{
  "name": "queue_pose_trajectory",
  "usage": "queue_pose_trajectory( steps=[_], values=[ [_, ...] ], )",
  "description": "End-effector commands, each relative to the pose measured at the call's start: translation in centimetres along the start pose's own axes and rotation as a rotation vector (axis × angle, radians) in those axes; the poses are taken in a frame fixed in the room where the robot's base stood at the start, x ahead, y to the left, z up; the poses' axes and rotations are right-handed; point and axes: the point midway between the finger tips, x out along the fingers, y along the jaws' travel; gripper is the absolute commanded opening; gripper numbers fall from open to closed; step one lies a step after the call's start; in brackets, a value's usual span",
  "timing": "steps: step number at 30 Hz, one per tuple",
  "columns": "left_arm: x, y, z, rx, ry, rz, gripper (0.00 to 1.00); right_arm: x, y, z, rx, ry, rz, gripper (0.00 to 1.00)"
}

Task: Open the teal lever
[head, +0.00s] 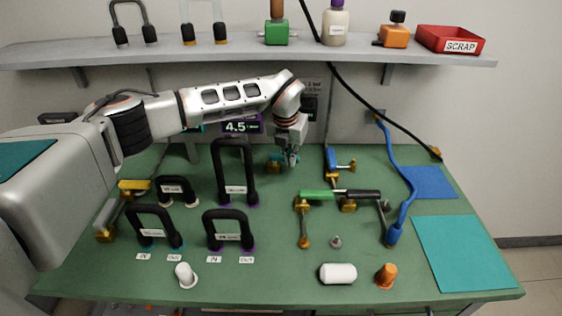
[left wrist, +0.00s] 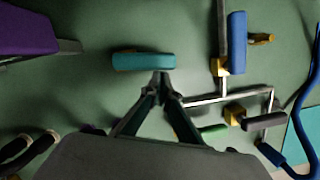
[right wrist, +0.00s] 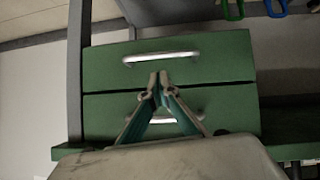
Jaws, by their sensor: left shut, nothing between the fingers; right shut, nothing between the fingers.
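The teal lever (left wrist: 143,61) shows in the left wrist view as a short horizontal bar just beyond my left fingertips. My left gripper (left wrist: 162,74) is shut and empty, its tips at or very near the lever's lower right edge; I cannot tell whether they touch. In the head view the left gripper (head: 292,160) points down at the back middle of the green table, and the lever (head: 277,156) is partly hidden behind it, near a brass fitting. My right gripper (right wrist: 157,77) is shut and empty, in front of green drawers with metal handles, below the tabletop.
A blue lever (head: 333,160) and a green-handled lever (head: 315,195) on brass valves stand right of the left gripper. A tall black loop (head: 234,150) stands to its left. A blue hose (head: 399,170) runs at right. The shelf (head: 230,55) hangs above the arm.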

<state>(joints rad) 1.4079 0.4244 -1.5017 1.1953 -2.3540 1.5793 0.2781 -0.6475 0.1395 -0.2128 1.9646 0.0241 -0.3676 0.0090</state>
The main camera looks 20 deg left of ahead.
Motion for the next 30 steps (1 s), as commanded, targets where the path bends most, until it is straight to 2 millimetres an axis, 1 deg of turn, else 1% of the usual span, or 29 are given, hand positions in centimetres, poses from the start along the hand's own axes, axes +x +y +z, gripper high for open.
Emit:
queue_pose_trajectory(
  steps=[3, 9, 21, 30],
  values=[
    [0.0, -0.1, 0.5, 0.0, -0.002, -0.001, 0.0, -0.1, 0.1, -0.3, 0.0, 0.004, 0.001, 0.0],
    [0.2, -0.2, 1.0, 0.0, -0.001, 0.0, 0.0, -0.1, 0.1, -0.3, 0.0, 0.003, 0.001, 0.0],
    [0.2, -0.2, 1.2, 0.001, -0.002, -0.001, 0.0, -0.1, 0.0, 0.2, 0.0, -0.006, 0.0, 0.0],
    [0.1, -0.2, 1.3, 0.001, -0.004, -0.001, 0.0, -0.1, 0.0, 0.1, 0.0, -0.006, 0.0, 0.0]
  ],
)
